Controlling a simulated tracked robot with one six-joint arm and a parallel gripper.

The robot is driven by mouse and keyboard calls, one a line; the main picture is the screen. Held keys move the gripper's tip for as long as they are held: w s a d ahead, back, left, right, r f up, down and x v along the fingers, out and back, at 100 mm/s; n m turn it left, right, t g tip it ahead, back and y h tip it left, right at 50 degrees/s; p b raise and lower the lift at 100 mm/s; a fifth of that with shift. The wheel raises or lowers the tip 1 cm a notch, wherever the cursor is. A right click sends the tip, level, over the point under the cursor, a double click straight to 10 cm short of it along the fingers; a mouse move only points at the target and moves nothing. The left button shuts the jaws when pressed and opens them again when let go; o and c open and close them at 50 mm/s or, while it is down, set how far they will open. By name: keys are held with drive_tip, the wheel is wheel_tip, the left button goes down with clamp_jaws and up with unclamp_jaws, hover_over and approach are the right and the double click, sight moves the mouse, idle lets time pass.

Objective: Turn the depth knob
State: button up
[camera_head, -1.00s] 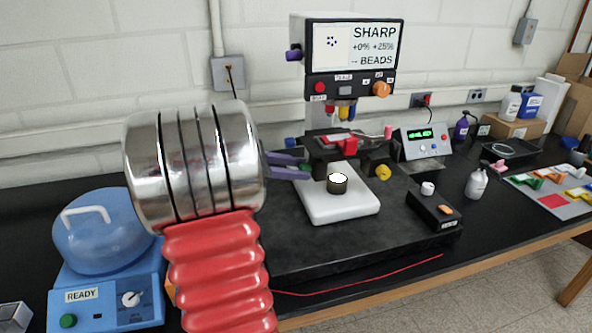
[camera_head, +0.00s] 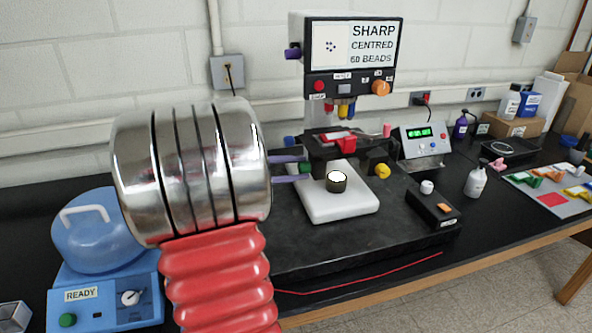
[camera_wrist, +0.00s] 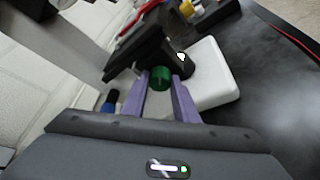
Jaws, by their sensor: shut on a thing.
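My gripper (camera_wrist: 160,82) has its two purple fingers on either side of a small green knob (camera_wrist: 161,77) in the wrist view. It is shut on that knob, which sits at the side of the dark stage. I cannot read a label that names the knob. The microscope screen (camera_head: 360,45) reads SHARP, CENTRED, 60 BEADS.
A yellow knob (camera_head: 382,171) is on the stage's right side. A purple knob (camera_head: 293,54) and an orange knob (camera_head: 380,88) are on the microscope head. A dark round pot (camera_head: 337,183) stands on the white base (camera_head: 350,207). A blue centrifuge (camera_head: 105,245) stands at left.

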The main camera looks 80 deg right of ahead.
drive_tip(key=shift+s+a+f, duration=0.1)
drive_tip(key=shift+s+f, duration=0.1)
drive_tip(key=shift+f, duration=0.05)
drive_tip(key=o, duration=1.1)
drive_tip(key=shift+w+r, duration=0.1)
drive_tip(key=shift+r, duration=0.05)
drive_tip(key=shift+c, duration=0.2)
drive_tip(key=shift+w, duration=0.1)
drive_tip(key=v, duration=1.3)
drive_tip(key=shift+w+a, duration=0.2)
